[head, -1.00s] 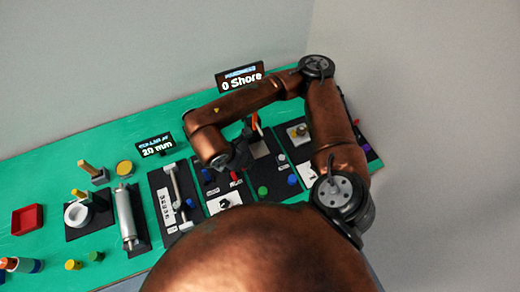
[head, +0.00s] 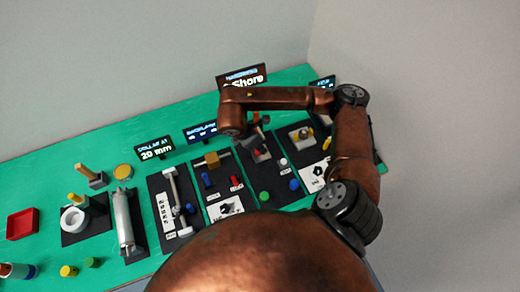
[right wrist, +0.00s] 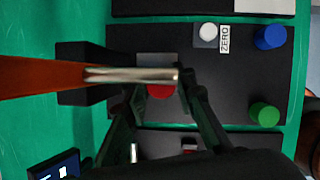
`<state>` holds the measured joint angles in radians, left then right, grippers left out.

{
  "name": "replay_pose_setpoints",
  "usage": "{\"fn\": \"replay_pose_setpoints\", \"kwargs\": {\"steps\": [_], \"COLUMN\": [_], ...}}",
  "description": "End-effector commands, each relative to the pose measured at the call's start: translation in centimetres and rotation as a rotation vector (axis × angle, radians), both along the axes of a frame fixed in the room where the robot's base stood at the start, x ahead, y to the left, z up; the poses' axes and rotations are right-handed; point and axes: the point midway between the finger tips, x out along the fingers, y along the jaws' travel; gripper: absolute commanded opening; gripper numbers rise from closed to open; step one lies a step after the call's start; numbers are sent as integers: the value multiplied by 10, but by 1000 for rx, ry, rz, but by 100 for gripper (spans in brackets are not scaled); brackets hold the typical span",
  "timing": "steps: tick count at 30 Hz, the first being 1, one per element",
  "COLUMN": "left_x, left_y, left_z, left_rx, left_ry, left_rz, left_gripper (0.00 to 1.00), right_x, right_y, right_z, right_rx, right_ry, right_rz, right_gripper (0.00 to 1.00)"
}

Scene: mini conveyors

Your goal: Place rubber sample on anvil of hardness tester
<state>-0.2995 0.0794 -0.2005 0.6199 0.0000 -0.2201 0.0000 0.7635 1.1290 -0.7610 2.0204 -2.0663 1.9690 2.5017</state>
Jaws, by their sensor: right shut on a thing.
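The hardness tester stands on a black base (right wrist: 230,95) in the right wrist view. Its orange arm with a silver bar (right wrist: 130,74) crosses from the left, in front of part of my fingertips. My right gripper (right wrist: 160,88) is shut on the red rubber sample (right wrist: 160,91), gripped from two sides. A grey plate (right wrist: 157,58), apparently the anvil, shows just beyond the sample. I cannot tell whether the sample touches it. In the head view, the tester's black base (head: 278,178) lies under my right arm, whose wrist hides most of the gripper. My left gripper is not in view.
Beside the tester are a white ZERO button (right wrist: 207,31), a blue knob (right wrist: 270,37) and a green knob (right wrist: 264,113). The hardness display (head: 242,78) stands behind. Other stations line the green table on both sides. A red tray (head: 23,222) is far left.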

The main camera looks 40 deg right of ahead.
Motion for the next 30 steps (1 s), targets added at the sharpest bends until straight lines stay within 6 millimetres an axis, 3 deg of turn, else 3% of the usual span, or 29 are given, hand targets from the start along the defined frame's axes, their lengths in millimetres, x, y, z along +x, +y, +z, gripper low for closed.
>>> {"fn": "replay_pose_setpoints", "kwargs": {"steps": [8, 15, 24, 25, 30], "left_x": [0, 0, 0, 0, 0], "left_y": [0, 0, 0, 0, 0], "left_z": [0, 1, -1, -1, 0], "left_rx": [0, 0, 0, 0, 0], "left_ry": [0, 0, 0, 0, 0], "left_rz": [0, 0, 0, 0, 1], "left_gripper": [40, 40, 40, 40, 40], "right_x": [6, 6, 6, 6, 6], "right_y": [-12, -12, -12, -12, -12], "right_z": [-16, -46, -49, -48, -48], "right_rx": [-1, 0, 0, 0, 0], "right_ry": [2, 0, 0, 0, 0], "right_rz": [-1, 1, 1, 1, 1], "right_gripper": [4, 4, 4, 26, 37]}}
